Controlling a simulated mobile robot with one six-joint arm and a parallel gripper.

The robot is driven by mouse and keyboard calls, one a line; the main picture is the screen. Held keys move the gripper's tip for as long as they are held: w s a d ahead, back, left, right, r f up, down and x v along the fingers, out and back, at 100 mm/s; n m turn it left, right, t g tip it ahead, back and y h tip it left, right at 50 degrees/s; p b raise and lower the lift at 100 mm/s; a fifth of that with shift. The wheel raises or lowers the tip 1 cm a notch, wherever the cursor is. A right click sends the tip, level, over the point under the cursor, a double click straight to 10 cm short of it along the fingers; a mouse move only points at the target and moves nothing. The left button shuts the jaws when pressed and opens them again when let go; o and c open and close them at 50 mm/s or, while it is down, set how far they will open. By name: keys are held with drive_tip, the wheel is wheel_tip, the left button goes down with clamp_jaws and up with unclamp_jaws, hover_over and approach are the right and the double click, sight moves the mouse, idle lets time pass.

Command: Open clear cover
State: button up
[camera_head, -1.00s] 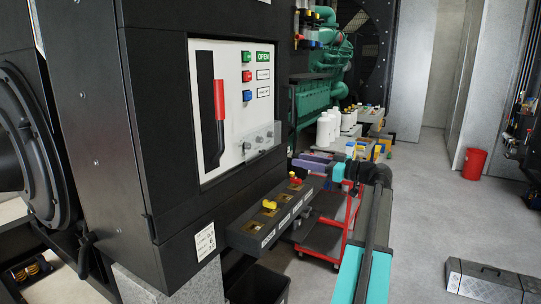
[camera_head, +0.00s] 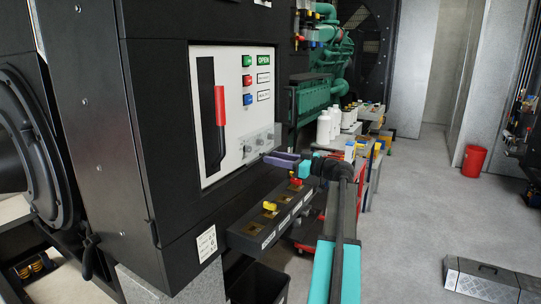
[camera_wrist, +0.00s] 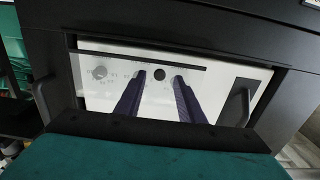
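The clear cover (camera_head: 258,142) is a small see-through panel over several knobs, low on the right of the white control panel (camera_head: 205,165). It looks closed, though its edges are faint. My gripper (camera_head: 270,158) is just in front of the panel's lower right, close to the cover. Contact cannot be told. In the wrist view, my gripper's two purple fingers (camera_wrist: 160,80) are spread apart, with nothing held between them. They point at the white panel (camera_wrist: 225,72), around a dark round knob (camera_wrist: 160,74).
A red-handled lever (camera_head: 220,105) and coloured buttons (camera_head: 247,79) are on the panel. A black ledge with yellow and red knobs (camera_head: 269,207) juts out below. A red cart (camera_head: 308,228) stands behind my arm. Grey floor at right is open, with a metal box (camera_head: 488,282).

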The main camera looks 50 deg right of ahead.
drive_tip(key=shift+x, duration=1.2)
clamp_jaws()
drive_tip(key=shift+a, duration=0.1)
